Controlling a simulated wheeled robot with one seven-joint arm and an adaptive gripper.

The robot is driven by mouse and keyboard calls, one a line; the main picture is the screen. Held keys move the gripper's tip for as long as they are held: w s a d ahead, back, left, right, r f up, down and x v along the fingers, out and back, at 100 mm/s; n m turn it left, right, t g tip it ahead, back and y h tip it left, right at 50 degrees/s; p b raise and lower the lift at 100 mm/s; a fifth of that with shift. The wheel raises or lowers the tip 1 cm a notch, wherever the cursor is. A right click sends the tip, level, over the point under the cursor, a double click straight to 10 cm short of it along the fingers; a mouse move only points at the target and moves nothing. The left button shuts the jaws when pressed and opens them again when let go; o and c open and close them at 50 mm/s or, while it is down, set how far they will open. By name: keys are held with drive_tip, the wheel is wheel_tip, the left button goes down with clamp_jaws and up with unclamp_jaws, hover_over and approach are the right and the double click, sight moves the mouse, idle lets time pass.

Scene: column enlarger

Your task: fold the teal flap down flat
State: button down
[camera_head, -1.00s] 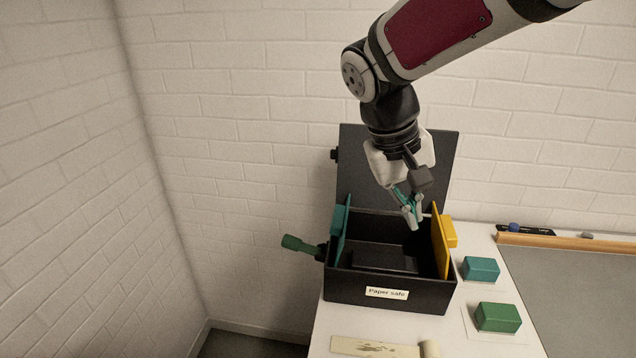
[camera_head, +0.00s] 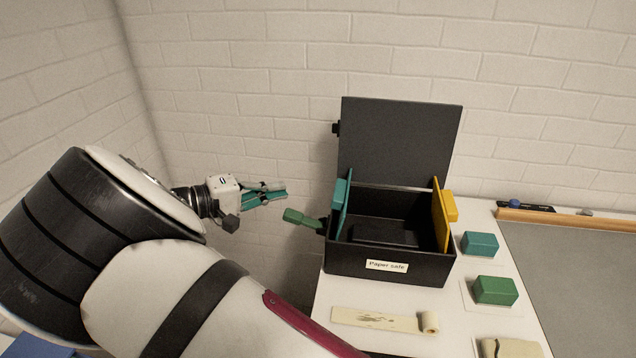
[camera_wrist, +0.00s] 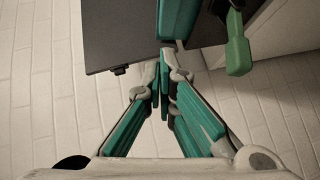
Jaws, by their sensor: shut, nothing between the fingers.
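The teal flap (camera_head: 342,205) stands upright along the left inner side of the black box labelled "Paper safe" (camera_head: 343,264). A teal block sits at its upper left edge. The teal flap also shows at the top of the wrist view (camera_wrist: 178,18). My gripper (camera_head: 284,190) is outside the box, to the left of the flap, and points right toward it. Its fingers are shut and empty, with a gap between them and the flap in the head view. In the wrist view the fingertips (camera_wrist: 163,62) appear just below the flap.
A green handle (camera_head: 294,216) sticks out from the box's left side, close to my fingertips. The black lid (camera_head: 400,143) stands open. A yellow flap (camera_head: 440,220) stands upright on the right. Teal (camera_head: 480,244) and green (camera_head: 495,290) blocks lie right of the box.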

sight(337, 207)
drive_tip(key=w+d+f+p, duration=0.1)
drive_tip(key=w+d+p, duration=0.1)
drive_tip(key=d, duration=0.2)
drive_tip(key=w+d+f+t+p, duration=0.1)
drive_tip(key=w+d+p, duration=0.1)
drive_tip(key=d, duration=0.3)
drive_tip(key=shift+w+d+f+n, duration=0.15)
drive_tip(key=shift+w+f+n, duration=0.2)
drive_tip(key=shift+w, duration=0.1)
drive_tip(key=shift+d+r, duration=0.1)
idle(0.3)
